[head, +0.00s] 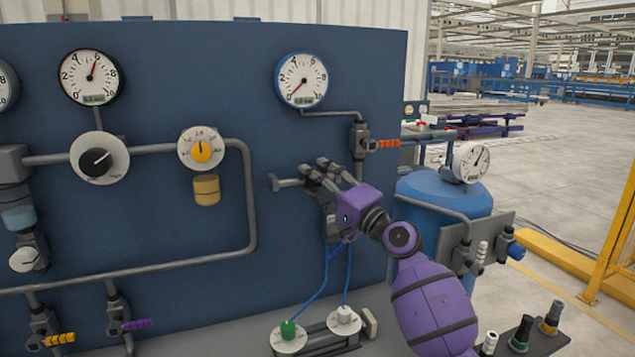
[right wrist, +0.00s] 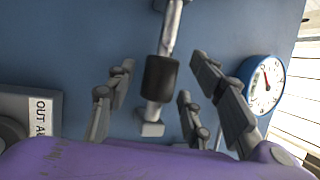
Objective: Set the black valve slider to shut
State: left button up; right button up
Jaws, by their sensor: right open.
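The black valve slider (right wrist: 160,78) is a dark sleeve around a grey pipe in the right wrist view. The pipe (right wrist: 172,30) runs up from it, and a grey block sits at its lower end. My right gripper (right wrist: 158,92) is open, with fingers on both sides of the slider and visible gaps to it. In the head view, my purple right gripper (head: 318,175) is in front of the blue panel, by the grey pipe end (head: 284,184). There it hides the slider. My left gripper is not in view.
Blue-rimmed gauge (head: 302,80) is above the gripper. A valve with an orange handle (head: 388,144) is close to its right. Below are blue hoses (head: 322,285) and a fitting with a green knob (head: 288,330). A blue tank (head: 440,200) stands right of the panel.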

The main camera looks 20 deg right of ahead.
jog(key=c, duration=1.2)
jog(key=shift+f, duration=0.1)
jog(key=shift+a, duration=0.1)
